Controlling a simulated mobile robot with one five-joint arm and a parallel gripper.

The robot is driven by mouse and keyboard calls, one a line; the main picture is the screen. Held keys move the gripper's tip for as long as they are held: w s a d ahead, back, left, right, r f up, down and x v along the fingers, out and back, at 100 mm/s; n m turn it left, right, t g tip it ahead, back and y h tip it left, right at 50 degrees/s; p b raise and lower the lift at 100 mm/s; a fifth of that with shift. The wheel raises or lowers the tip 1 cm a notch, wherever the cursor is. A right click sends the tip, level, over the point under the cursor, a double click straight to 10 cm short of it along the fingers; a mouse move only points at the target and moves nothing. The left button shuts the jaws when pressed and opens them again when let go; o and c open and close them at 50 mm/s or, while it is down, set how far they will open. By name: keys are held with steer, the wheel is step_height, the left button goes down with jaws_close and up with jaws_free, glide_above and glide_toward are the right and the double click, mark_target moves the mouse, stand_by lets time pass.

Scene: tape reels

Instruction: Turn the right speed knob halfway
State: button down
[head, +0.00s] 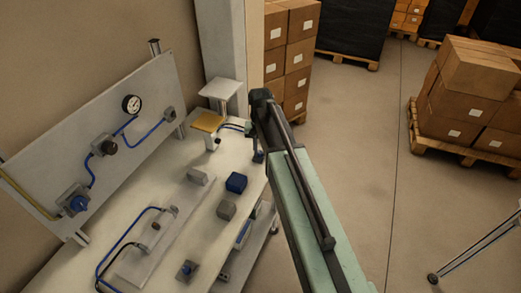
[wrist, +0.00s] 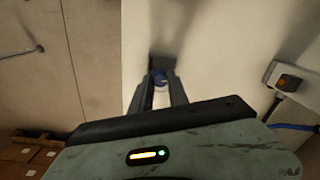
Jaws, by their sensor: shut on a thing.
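My gripper (head: 256,155) is low at the right edge of the workbench in the head view. My arm hides most of this spot in the head view. I cannot tell whether this is the right speed knob, nor how far it is turned. The upright panel (head: 150,85) carries a blue knob (head: 78,203) and a black knob (head: 107,147).
A gauge (head: 131,104) and blue tubes are on the panel. A yellow-topped stand (head: 208,122) is behind.

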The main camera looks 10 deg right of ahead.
mark_target(260, 152)
steer(key=shift+m, duration=0.9)
steer(key=c, duration=1.3)
jaws_free()
steer(key=shift+r, duration=0.1)
step_height(260, 152, up, 8)
steer(key=p, duration=0.8)
steer(key=shift+f, duration=0.2)
